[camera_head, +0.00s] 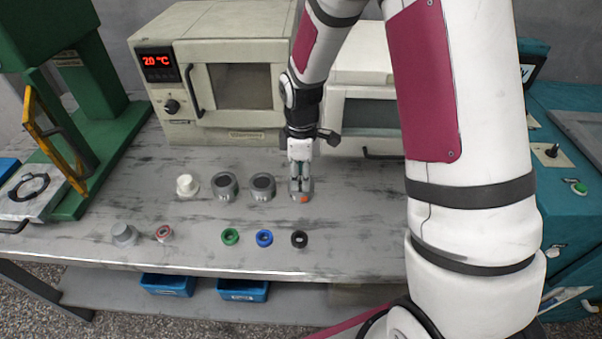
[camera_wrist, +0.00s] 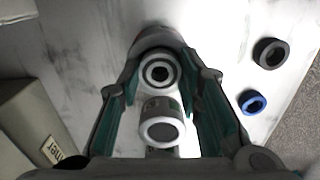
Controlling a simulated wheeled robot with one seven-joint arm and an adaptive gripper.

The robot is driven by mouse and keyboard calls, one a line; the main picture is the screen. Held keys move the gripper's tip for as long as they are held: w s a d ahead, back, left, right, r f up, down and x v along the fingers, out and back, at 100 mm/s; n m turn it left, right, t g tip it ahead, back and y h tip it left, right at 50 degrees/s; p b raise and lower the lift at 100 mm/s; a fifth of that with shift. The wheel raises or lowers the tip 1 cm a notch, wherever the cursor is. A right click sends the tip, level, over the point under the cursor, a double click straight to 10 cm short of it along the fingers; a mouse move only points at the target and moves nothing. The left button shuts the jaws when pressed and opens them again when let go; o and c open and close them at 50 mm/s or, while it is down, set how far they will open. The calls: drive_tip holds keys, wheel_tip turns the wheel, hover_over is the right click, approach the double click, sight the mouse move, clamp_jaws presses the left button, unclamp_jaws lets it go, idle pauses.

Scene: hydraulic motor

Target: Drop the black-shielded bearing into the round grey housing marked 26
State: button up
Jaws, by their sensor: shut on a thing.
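My gripper (camera_head: 300,178) points straight down at the right end of the back row. Under and around the bearing is a round grey housing (camera_wrist: 150,38), which shows in the head view with an orange patch (camera_head: 303,199). I cannot tell whether the bearing is just above the housing or partly in it. A second grey housing (camera_head: 262,187) stands close to the left; it also shows in the wrist view (camera_wrist: 162,131). I cannot read any number.
Another grey housing (camera_head: 224,186) and a white stepped part (camera_head: 187,185) stand further left. A grey part (camera_head: 124,234) and red (camera_head: 164,233), green (camera_head: 230,236), blue (camera_head: 264,238) and black (camera_head: 299,239) rings lie in front. An oven (camera_head: 225,85) stands behind. Bare tabletop separates the rows.

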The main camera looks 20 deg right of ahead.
sight(301, 179)
drive_tip(key=shift+s+f, duration=0.1)
drive_tip(key=shift+f, duration=0.35)
drive_tip(key=o, duration=1.2)
drive_tip(key=shift+f, duration=0.2)
drive_tip(key=shift+c, duration=0.2)
drive_tip(key=shift+r, duration=0.1)
wheel_tip(301, 179, up, 13)
drive_tip(key=s+r+m+t, duration=0.2)
drive_tip(key=s+r+m, duration=0.4)
drive_tip(key=s+r, duration=0.5)
drive_tip(key=s+r+m+t, duration=0.1)
drive_tip(key=s+m, duration=0.6)
drive_tip(key=s, duration=0.7)
drive_tip(key=shift+s+d+r+t+p, duration=0.15)
drive_tip(key=shift+s+r+t+p, duration=0.2)
drive_tip(key=shift+r, duration=0.5)
